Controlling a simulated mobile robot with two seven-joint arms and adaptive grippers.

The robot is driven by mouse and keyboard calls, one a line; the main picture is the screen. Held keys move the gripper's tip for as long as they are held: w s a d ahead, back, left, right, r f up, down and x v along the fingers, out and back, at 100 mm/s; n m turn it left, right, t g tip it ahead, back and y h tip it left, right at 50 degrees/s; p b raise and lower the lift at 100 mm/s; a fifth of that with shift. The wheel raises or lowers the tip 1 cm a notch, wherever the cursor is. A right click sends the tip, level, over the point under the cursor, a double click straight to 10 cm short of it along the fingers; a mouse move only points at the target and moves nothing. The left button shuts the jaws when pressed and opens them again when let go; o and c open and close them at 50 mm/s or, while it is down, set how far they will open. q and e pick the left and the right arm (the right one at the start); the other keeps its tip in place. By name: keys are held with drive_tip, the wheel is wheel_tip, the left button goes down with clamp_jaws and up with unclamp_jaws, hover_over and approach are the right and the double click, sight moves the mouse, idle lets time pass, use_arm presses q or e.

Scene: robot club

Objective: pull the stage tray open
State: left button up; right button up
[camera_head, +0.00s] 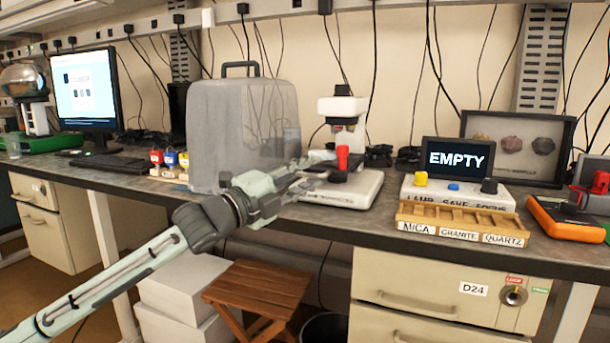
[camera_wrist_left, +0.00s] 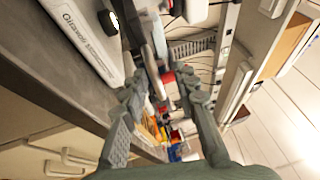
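The instrument (camera_head: 343,108) stands on the bench, with a white head, a red knob (camera_head: 342,157) and a broad white base (camera_head: 350,190). Its base also shows at upper left in the left wrist view (camera_wrist_left: 82,38). My left gripper (camera_head: 314,170) reaches in from the left at stage height, just above the base's left part. In the left wrist view its fingers (camera_wrist_left: 160,88) are apart, with a narrow grey part (camera_wrist_left: 154,75), perhaps the stage tray, showing between or beyond them. I cannot tell whether they touch it. The tray itself is largely hidden in the head view. My right gripper is not in view.
A grey hooded case (camera_head: 235,125) stands close behind my left arm. Right of the instrument are a display reading EMPTY (camera_head: 458,160), a button box (camera_head: 440,192) and a wooden labelled rack (camera_head: 463,223). A stool (camera_head: 258,290) is below the bench.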

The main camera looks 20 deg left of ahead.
use_arm(q)
drive_tip(key=shift+s+a+f, duration=0.2)
drive_tip(key=shift+s, duration=0.25)
drive_tip(key=v, duration=1.1)
drive_tip(key=shift+r, duration=0.2)
drive_tip(key=shift+f, duration=0.1)
